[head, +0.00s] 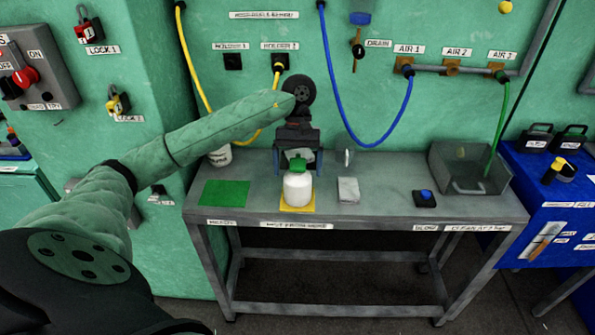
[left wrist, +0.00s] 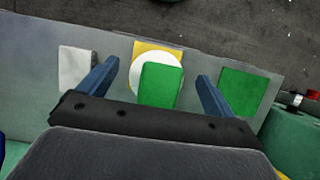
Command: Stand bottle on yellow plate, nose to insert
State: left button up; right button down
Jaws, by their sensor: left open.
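The white bottle (head: 297,188) with a green top (head: 297,164) stands upright on the yellow plate (head: 284,207) at the front of the grey bench. In the left wrist view the green top (left wrist: 160,85) shows over the round white body (left wrist: 176,61), with a yellow plate corner (left wrist: 142,47) beyond. My left gripper (head: 298,162) is open above the bottle. Its blue fingers are on either side of the green top, apart from it in the left wrist view (left wrist: 156,86). I cannot tell which way the nose points or which thing is the insert. My right gripper is not in view.
A green plate (head: 225,193) lies left of the bottle and a grey block (head: 348,190) right of it. A white cup (head: 220,156) stands behind. A blue-button box (head: 425,198) and grey tray (head: 470,180) are further right. Hoses hang on the wall behind.

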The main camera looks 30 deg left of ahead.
pick_arm(q)
jog(key=p+v, duration=0.2)
jog(key=v, duration=0.5)
jog(key=shift+a+r, duration=0.1)
jog(key=shift+r, duration=0.1)
jog(key=p+v, duration=0.1)
jog(key=v, duration=0.1)
jog(key=shift+w+r, duration=0.2)
jog(key=shift+r, duration=0.05)
jog(key=shift+a+r, duration=0.1)
jog(key=shift+r, duration=0.1)
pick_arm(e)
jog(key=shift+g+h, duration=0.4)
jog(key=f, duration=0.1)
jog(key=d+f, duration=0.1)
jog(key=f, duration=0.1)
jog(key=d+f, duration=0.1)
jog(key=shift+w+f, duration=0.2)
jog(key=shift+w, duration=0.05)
